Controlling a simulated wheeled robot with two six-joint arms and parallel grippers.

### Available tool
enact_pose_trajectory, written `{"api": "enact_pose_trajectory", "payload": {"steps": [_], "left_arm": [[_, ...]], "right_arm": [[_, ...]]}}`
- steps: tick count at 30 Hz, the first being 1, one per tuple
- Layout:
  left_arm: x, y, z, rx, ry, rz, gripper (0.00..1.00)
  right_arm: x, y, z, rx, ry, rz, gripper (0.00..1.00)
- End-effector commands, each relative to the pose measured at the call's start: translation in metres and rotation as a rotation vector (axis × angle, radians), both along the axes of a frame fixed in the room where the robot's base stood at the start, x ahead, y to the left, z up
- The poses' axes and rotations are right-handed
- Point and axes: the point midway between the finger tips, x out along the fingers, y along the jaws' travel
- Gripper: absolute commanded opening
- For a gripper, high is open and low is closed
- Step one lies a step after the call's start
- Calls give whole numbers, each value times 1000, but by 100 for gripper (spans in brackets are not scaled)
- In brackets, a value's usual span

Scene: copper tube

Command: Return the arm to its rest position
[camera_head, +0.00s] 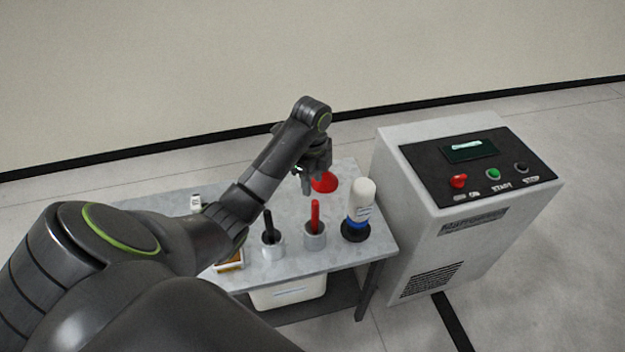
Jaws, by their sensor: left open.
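My left arm comes in from the left and reaches over the grey table (290,265). My left gripper (307,186) points down above the back right part of the table and is open. A red round thing (325,182) shows just to the right of its fingers; I cannot tell whether they touch. No copper tube can be made out. My right gripper is not in view.
A black-handled tool (268,222) and a red-handled one (315,215) stand in grey holders. A white bottle (361,198) stands at the table's right edge. A white machine (415,225) with buttons stands right of the table. A white bin (290,292) sits below.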

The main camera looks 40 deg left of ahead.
Motion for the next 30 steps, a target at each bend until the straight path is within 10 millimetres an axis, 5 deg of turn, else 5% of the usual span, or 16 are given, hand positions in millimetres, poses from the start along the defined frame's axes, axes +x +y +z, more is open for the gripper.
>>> {"api": "enact_pose_trajectory", "payload": {"steps": [17,24,30], "left_arm": [[-12,-3,-14,4,-7,50,41],[-82,-17,-64,14,-74,368,41],[-155,-28,-86,-7,-158,718,41]], "right_arm": [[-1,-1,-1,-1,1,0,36],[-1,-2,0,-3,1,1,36],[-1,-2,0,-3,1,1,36]]}}
